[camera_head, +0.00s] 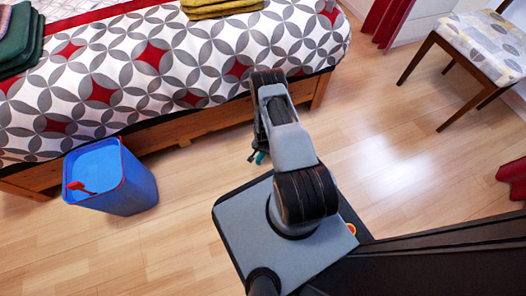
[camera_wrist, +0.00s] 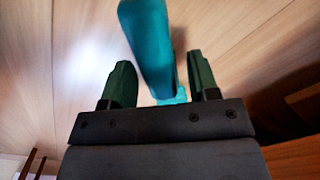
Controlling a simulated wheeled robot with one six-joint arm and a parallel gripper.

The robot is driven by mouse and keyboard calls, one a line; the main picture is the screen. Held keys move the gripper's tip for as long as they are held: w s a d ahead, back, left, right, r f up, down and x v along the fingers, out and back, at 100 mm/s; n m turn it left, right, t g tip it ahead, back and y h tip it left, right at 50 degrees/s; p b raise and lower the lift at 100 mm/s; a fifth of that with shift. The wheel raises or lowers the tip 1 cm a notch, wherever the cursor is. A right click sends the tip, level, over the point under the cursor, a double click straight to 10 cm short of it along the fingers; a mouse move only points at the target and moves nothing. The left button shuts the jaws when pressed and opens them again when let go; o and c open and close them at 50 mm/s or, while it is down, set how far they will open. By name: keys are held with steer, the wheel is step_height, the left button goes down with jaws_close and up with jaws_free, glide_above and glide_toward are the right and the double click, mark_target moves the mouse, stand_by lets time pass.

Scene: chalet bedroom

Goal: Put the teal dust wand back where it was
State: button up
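The teal dust wand (camera_wrist: 147,45) is large in the wrist view. It runs from the top edge down between the two dark green fingers of my gripper (camera_wrist: 160,75). In the head view my gripper (camera_head: 256,157) is over the floor beside the bed. Only a small teal bit of the wand (camera_head: 262,157) shows there; my arm hides the rest.
A blue bin (camera_head: 130,190) with something red at its top stands by the bed (camera_head: 100,75) at left. Folded green cloths (camera_head: 20,40) and yellow cloths (camera_head: 220,8) lie on the bed. A chair (camera_head: 480,50) stands at upper right. The wooden floor (camera_head: 400,140) between is clear.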

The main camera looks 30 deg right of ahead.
steer(key=w+a+r+n+p, duration=0.1)
steer(key=r+n+p, duration=0.1)
steer(key=r, duration=1.1)
steer(key=w+a+r+n+t+p, duration=0.1)
steer(key=w+a+r+p, duration=0.1)
steer(key=r, duration=1.1)
steer(key=w+a+r+n+p, duration=0.1)
steer(key=r+n+p, duration=0.1)
steer(key=r, duration=1.1)
steer(key=s+a+r+n, duration=0.2)
steer(key=s+a+r, duration=0.1)
steer(key=s+r, duration=0.4)
steer(key=s+a+r+n+t, duration=0.1)
steer(key=s+a+r+n, duration=0.2)
steer(key=s+r, duration=0.5)
step_height(320, 180, up, 5)
steer(key=shift+s+a+f+n+t, duration=0.1)
steer(key=shift+s+a+n+t, duration=0.05)
steer(key=shift+a+n+t, duration=0.15)
